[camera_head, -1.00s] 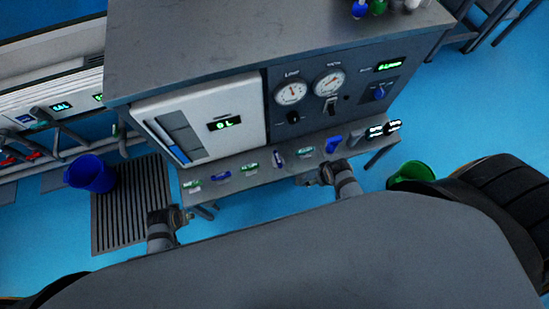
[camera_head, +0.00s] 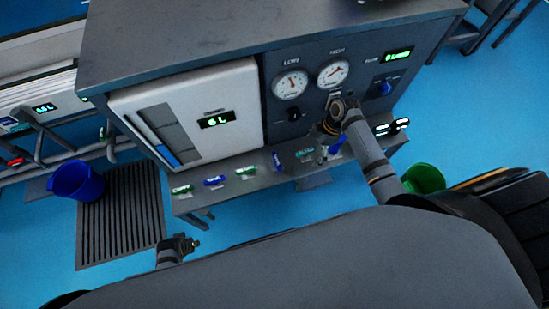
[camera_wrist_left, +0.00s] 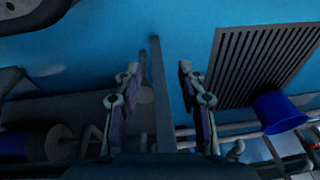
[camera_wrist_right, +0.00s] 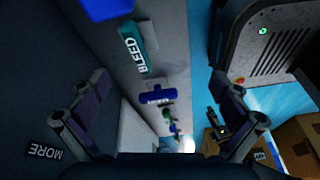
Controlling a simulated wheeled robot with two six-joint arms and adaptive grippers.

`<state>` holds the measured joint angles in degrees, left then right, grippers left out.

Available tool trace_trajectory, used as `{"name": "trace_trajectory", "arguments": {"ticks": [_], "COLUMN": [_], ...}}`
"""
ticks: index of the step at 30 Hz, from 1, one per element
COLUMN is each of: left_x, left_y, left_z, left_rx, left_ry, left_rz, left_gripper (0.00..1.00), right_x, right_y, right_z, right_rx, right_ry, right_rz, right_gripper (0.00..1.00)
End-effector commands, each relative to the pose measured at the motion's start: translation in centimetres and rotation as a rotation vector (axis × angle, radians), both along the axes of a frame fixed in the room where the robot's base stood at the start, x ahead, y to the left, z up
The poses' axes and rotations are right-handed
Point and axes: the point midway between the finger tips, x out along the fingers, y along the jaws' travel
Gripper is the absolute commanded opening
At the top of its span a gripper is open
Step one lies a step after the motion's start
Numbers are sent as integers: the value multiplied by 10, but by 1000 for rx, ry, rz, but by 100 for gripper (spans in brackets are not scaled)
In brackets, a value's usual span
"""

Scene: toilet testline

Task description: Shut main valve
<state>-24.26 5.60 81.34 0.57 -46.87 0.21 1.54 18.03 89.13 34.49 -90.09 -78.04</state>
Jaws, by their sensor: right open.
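I cannot read which control is the main valve. The dark panel has a LOW gauge (camera_head: 290,84), a HIGH gauge (camera_head: 333,73), a black knob (camera_head: 294,115) and a blue knob (camera_head: 385,88). Blue and green handles (camera_head: 277,162) line the ledge below. My right gripper (camera_head: 337,108) is open and empty in front of the panel under the HIGH gauge, hiding the switch there. In the right wrist view a teal BLEED label (camera_wrist_right: 131,48) and a blue handle (camera_wrist_right: 158,97) show beyond its fingers. My left gripper (camera_wrist_left: 158,82) is open and empty, low at left, away from the panel.
A white cabinet with a green-lit display (camera_head: 216,120) stands left of the panel. A blue bucket (camera_head: 76,182) stands by a floor grate (camera_head: 122,215). A green bucket (camera_head: 424,178) stands right, near my right arm. Boxes (camera_wrist_right: 275,140) show in the right wrist view.

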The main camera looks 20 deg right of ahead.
Motion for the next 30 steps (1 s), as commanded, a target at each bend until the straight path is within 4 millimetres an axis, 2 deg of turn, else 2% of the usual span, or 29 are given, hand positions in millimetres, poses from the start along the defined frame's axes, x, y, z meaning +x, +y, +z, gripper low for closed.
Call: {"name": "trace_trajectory", "arguments": {"ticks": [1, 4, 8, 14, 17, 29, 30], "left_x": [-16, -36, -46, -47, -48, -46, -43], "left_y": [2, 4, 4, 5, 5, 5, 4], "left_z": [-20, -44, -55, -55, -55, -56, -58], "left_rx": [-1, -3, -4, -4, -4, -4, -5], "left_ry": [18, 29, 34, 35, 35, 34, 36], "left_rz": [5, 11, 13, 13, 12, 12, 13], "left_gripper": [40, 40, 40, 40, 40, 40, 40], "right_x": [12, 25, 31, 30, 30, 26, 25], "right_y": [-8, -15, -18, -11, 5, 106, 108], "right_z": [0, 1, 1, 1, 1, 1, -10], "right_rx": [28, 80, 105, 109, 111, 111, 108], "right_ry": [-12, -39, -56, -58, -59, -59, -55], "right_rz": [69, 179, 232, 239, 239, 236, 235], "right_gripper": [100, 100, 100, 100, 100, 100, 100]}}
